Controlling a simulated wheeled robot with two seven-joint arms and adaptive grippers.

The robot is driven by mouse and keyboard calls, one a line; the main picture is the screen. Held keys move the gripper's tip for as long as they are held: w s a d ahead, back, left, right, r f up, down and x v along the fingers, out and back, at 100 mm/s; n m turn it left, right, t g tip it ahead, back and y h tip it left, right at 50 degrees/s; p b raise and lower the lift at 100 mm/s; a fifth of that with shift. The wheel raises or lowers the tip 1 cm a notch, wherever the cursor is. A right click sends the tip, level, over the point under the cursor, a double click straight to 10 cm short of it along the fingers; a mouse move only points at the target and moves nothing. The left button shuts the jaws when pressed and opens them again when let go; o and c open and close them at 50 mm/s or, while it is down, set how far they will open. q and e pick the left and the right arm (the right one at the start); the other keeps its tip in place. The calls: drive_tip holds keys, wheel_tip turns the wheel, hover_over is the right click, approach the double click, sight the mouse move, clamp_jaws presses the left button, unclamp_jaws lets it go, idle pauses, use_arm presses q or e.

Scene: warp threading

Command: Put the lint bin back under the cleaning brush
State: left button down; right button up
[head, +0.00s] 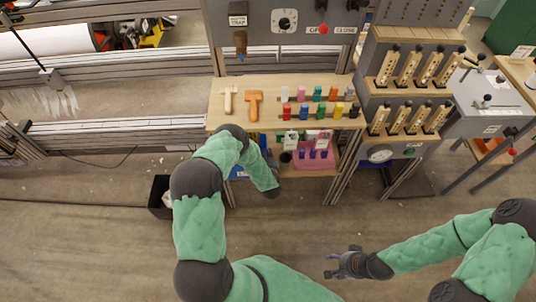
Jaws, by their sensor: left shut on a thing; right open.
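The lint bin, a black open box (156,199) with something pale inside, appears to stand on the floor left of my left arm, which covers part of its right side. The cleaning brush (55,101), with pale bristles below a grey block and a dark rod, is at the left. My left arm bends over in front of the bench; its dark wrist end shows at the pink bin. The fingers of my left gripper are hidden, so what they grip cannot be made out. My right gripper (331,263) is open and empty over the floor at lower right.
A wooden bench (267,87) holds tools and several coloured spools. A pink bin (325,158) sits on its lower shelf. A thin cable crosses the floor. The lower-left floor is clear.

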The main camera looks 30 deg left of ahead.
use_arm(q)
drive_tip(key=c, duration=1.4)
unclamp_jaws()
drive_tip(key=p+v, duration=0.5)
drive_tip(key=v, duration=0.7)
drive_tip(key=s+d+f+m+g+h, duration=0.1)
drive_tip(key=s+d+g+h, duration=0.3)
drive_tip(key=d, duration=0.3)
drive_tip(key=s+d+f+m+g+h, duration=0.1)
drive_tip(key=s+d+m+g+h, duration=0.15)
drive_tip(key=s+d+h, duration=0.35)
drive_tip(key=s+d+r+g, duration=0.1)
drive_tip(key=s, duration=0.2)
drive_tip(key=s+d+r+g+h, duration=0.1)
drive_tip(key=s+d+r+g, duration=0.1)
drive_tip(key=s, duration=0.1)
drive_tip(key=s+d+r+g, duration=0.1)
drive_tip(key=s+d+g, duration=0.1)
drive_tip(key=s, duration=0.2)
drive_tip(key=shift+s+d+r, duration=0.1)
drive_tip(key=shift+d+r, duration=0.05)
drive_tip(key=shift+d, duration=0.05)
